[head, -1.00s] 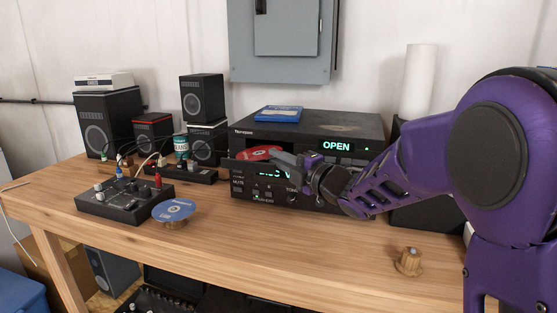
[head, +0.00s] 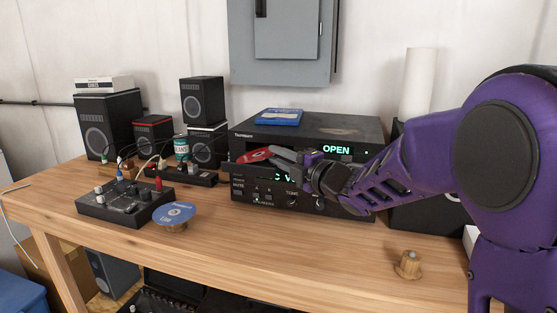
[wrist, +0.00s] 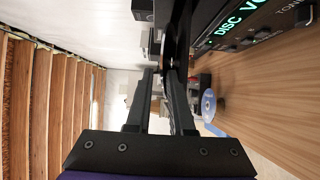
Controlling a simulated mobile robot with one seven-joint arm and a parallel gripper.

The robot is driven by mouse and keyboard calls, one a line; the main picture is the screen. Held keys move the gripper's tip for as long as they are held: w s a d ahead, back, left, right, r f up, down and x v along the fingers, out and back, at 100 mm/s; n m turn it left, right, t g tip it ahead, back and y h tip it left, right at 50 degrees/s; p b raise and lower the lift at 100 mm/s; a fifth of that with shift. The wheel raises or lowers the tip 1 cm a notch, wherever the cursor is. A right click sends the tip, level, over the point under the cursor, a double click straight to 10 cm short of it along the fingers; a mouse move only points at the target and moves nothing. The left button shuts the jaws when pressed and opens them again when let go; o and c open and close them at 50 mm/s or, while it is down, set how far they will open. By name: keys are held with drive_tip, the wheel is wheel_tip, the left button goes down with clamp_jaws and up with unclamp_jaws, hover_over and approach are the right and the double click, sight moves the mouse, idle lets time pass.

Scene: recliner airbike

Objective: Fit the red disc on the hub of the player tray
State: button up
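The red disc (head: 256,156) is in front of the open slot of the black disc player (head: 345,128), tilted and seen nearly edge-on. My gripper (head: 285,155) reaches in from the right, and its fingertips are at the disc's right edge. It looks shut on the disc, though the grip itself is small in view. The wrist view shows my two fingers (wrist: 161,75) side by side, with a dark thin shape at their tips. The player tray is mostly hidden behind the disc and fingers, and its hub does not show. The player's display reads OPEN.
A blue disc (head: 174,212) rests on a wooden stand at the front. A mixer (head: 120,202) with cables is at the left, and speakers (head: 108,120) stand behind. A blue case (head: 279,116) lies on the player. A wooden knob (head: 408,264) is at the front right.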

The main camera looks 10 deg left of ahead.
drive_tip(key=o, duration=0.6)
drive_tip(key=shift+r, duration=0.1)
drive_tip(key=v, duration=1.7)
drive_tip(key=shift+s+d+r, duration=0.1)
drive_tip(key=shift+s+d, duration=0.05)
drive_tip(key=shift+r, duration=0.1)
